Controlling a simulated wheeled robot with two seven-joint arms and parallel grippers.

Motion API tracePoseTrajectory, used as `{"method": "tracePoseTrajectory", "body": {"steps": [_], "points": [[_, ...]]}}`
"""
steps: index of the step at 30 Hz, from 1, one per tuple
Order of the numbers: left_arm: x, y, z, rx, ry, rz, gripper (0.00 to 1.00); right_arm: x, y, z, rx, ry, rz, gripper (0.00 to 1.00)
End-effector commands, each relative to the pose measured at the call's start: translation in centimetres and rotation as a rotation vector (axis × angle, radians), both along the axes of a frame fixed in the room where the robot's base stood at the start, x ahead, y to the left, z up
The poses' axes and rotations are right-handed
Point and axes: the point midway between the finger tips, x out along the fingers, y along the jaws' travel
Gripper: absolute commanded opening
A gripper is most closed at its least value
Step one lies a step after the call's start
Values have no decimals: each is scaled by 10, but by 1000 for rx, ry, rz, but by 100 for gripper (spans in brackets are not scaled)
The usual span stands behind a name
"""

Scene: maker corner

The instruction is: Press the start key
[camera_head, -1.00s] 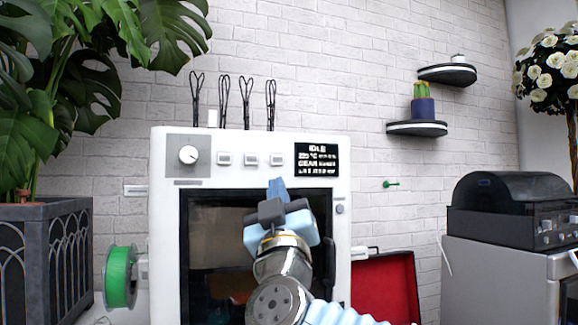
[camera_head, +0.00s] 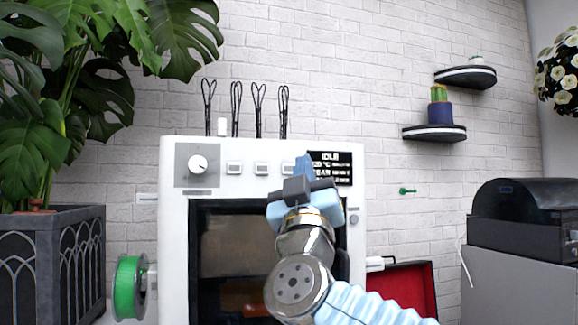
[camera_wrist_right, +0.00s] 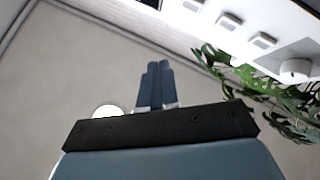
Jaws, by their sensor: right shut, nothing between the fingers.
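A white machine (camera_head: 178,262) stands against the wall with a dark front window. The left key (camera_head: 233,168), middle key (camera_head: 261,168) and right key (camera_head: 288,168) carry no label I can read, so I cannot tell which is start. My right gripper (camera_head: 304,164) is shut and empty, its tips showing between the right key and the display. In the right wrist view the shut fingers (camera_wrist_right: 155,82) point up, apart from the keys (camera_wrist_right: 229,20). My left gripper is out of view.
A green spool (camera_head: 129,287) hangs at the machine's left side. A potted plant (camera_head: 48,262) is at the left. A red open case (camera_head: 408,285) and a black-lidded device (camera_head: 520,220) are at the right. Several black wire loops (camera_head: 258,105) rise above the machine.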

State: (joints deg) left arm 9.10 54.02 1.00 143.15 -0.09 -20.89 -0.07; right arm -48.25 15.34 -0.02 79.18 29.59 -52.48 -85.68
Motion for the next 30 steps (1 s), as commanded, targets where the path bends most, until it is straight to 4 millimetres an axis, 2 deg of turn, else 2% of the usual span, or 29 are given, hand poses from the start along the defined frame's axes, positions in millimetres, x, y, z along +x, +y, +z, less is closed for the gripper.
{"method": "tracePoseTrajectory", "body": {"steps": [6,13,30], "points": [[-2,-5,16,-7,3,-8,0,31,10,3,-2,1,-1,0],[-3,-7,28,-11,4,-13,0,52,17,2,-1,1,-2,0],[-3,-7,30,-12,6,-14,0,58,19,0,-1,0,0,0]]}}
